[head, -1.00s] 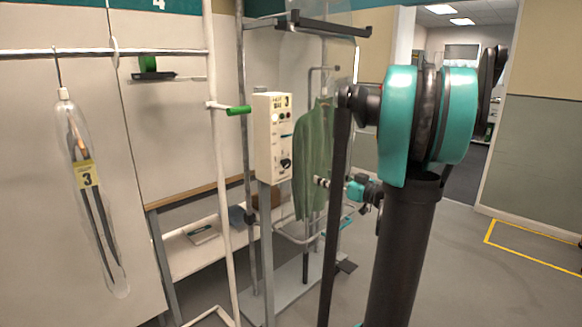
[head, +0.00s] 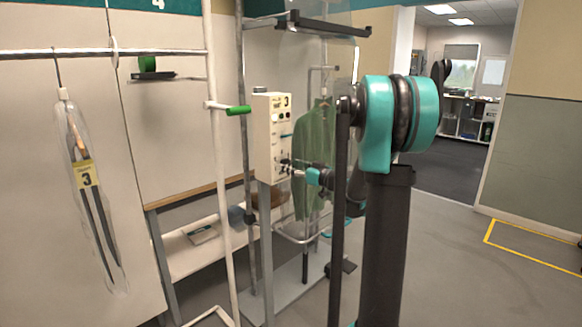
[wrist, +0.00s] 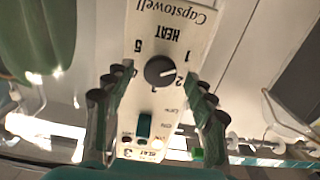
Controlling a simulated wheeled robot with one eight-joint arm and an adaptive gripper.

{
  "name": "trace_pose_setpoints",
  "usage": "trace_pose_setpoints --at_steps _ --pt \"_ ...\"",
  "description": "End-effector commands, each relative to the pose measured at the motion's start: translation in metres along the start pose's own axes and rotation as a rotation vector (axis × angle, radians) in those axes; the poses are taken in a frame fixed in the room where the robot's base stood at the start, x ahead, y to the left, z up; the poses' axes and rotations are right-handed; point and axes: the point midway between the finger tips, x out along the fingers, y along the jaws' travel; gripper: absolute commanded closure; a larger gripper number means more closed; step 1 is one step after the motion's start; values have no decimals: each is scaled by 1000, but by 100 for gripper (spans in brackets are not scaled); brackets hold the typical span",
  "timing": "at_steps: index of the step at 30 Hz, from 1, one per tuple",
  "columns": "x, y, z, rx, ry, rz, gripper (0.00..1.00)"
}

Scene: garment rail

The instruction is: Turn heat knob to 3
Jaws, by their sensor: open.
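The heat knob (wrist: 159,71) is a round dark dial on the cream control panel (head: 268,140). The wrist view shows the panel upside down, with "HEAT" and numbers around the knob. A light pointer mark on the knob points to the picture's right, close to the 2; its exact setting is hard to read. My gripper (wrist: 161,80) is open, with one finger on each side of the knob. I cannot tell whether either finger touches it. In the head view my gripper (head: 289,171) is at the panel's lower front, and the knob is hidden there.
A green garment (head: 308,155) hangs just right of the panel. A white rail post (head: 220,170) with a green handle (head: 238,110) stands left.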

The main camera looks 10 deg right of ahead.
Motion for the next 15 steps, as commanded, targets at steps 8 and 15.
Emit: trace_pose_setpoints --at_steps 8,15 --pt "8 0 0 0 0 0 45" --pt "8 0 0 0 0 0 57"
